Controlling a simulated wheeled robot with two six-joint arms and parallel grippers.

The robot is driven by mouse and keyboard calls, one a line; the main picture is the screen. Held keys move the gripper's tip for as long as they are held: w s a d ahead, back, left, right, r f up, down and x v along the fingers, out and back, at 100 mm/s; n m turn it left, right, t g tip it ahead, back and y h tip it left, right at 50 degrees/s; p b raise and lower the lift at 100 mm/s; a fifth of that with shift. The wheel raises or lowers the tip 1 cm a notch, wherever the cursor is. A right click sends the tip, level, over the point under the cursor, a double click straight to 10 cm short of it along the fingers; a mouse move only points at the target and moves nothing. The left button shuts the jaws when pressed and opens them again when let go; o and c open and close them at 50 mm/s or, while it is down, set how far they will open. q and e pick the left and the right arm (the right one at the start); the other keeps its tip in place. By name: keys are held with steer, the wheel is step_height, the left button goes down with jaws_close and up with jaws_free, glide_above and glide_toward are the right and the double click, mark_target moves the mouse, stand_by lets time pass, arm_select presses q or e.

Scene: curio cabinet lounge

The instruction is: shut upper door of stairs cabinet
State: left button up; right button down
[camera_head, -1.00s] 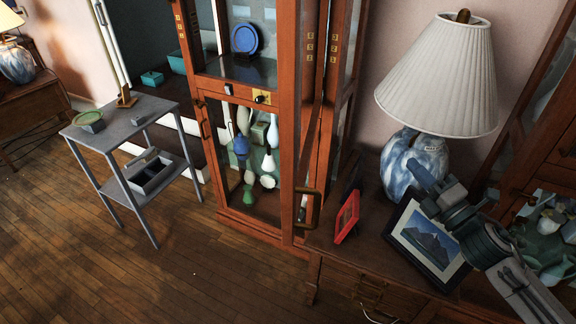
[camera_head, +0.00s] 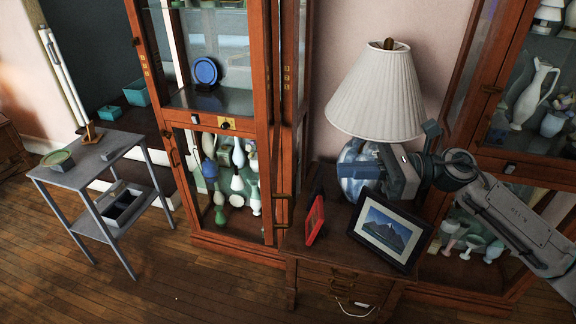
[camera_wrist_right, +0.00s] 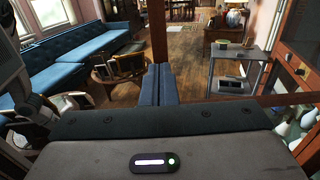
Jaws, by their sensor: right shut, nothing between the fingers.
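The stairs cabinet (camera_head: 207,122) is a tall reddish-brown wood and glass case. Its upper door (camera_head: 272,120) stands open, swung out toward me and seen nearly edge-on, with a brass handle (camera_head: 283,210) low on it. In the right wrist view the door's frame (camera_wrist_right: 158,35) appears as a post and a low rail beyond the fingers. My right gripper (camera_head: 352,171) is shut and empty, right of the door and apart from it, in front of the lamp base. Its fingers (camera_wrist_right: 158,84) point toward the door frame. My left gripper is not in view.
A white-shaded lamp (camera_head: 378,95), a mountain picture frame (camera_head: 387,232) and a red frame (camera_head: 315,220) crowd the side chest (camera_head: 335,248). A second cabinet (camera_head: 490,150) stands right. A grey side table (camera_head: 98,150) stands left, with clear floor before the stairs cabinet.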

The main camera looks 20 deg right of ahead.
steer(key=p+x, duration=0.6)
steer(key=x, duration=0.5)
steer(key=shift+w+a+p, duration=0.15)
steer(key=shift+p, duration=0.15)
steer(key=shift+a, duration=0.2)
